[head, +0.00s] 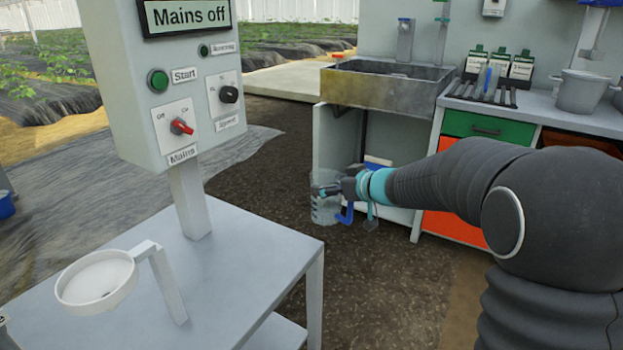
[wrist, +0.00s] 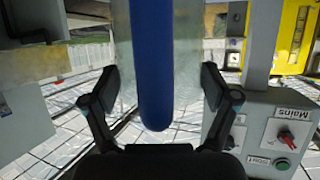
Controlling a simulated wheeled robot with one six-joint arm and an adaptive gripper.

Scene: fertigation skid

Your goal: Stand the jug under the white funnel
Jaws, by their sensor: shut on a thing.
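The jug (head: 324,210) is clear with a blue handle, and it looks roughly upright in the head view. My gripper (head: 335,190) is shut on it and holds it in the air over the dark ground, right of the grey table. In the wrist view the blue handle (wrist: 153,65) runs down between the two fingers of my gripper (wrist: 157,85), with the clear jug wall behind it. The white funnel (head: 97,283) sits on a bracket above the table at the lower left, well apart from the jug. The space under the funnel is partly hidden by its bowl.
A control box (head: 180,80) reading "Mains off" stands on a post at the table's back. The grey table (head: 215,270) has bare top around the funnel bracket (head: 165,285). A sink (head: 385,85) and a drawer bench (head: 487,130) stand behind my arm.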

